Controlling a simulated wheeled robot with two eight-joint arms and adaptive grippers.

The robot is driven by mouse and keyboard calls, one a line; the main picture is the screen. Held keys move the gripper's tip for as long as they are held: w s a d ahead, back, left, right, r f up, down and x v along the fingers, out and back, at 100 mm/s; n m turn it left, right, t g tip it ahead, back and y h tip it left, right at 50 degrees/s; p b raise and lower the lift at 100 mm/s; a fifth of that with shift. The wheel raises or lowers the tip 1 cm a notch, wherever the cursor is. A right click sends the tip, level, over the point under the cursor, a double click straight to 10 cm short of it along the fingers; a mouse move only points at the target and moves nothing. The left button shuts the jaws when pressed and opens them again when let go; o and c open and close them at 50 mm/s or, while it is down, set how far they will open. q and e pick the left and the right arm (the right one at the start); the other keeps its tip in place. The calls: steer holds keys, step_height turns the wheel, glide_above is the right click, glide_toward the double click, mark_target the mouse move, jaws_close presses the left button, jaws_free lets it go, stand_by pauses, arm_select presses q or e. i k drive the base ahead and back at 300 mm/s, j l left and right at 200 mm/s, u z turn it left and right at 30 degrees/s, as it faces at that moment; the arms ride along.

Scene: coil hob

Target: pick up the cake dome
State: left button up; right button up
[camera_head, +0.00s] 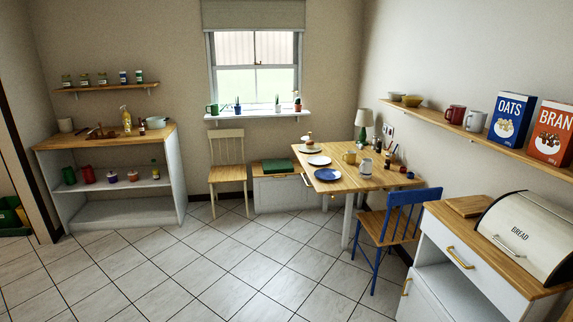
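A small, pale rounded item (309,138) stands at the far left end of the wooden dining table (350,181), on or just behind a light plate or board. It may be the cake dome, but it is too small to tell for sure. No other dome-shaped cover shows on the table. Neither of my grippers is in view.
A bread bin (528,232) tops the right cabinet. The tiled floor (220,260) is clear.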

mark_target(310, 142)
steer(key=i, duration=2.45)
steer(key=i+z, duration=0.15)
steer(key=i, duration=0.35)
steer(key=i+j+z, duration=0.1)
steer(key=i, duration=0.4)
steer(key=i+j+z, duration=0.15)
steer(key=i, duration=0.35)
steer(key=i+j+z, duration=0.1)
steer(key=i, duration=0.4)
steer(key=i+j+z, duration=0.8)
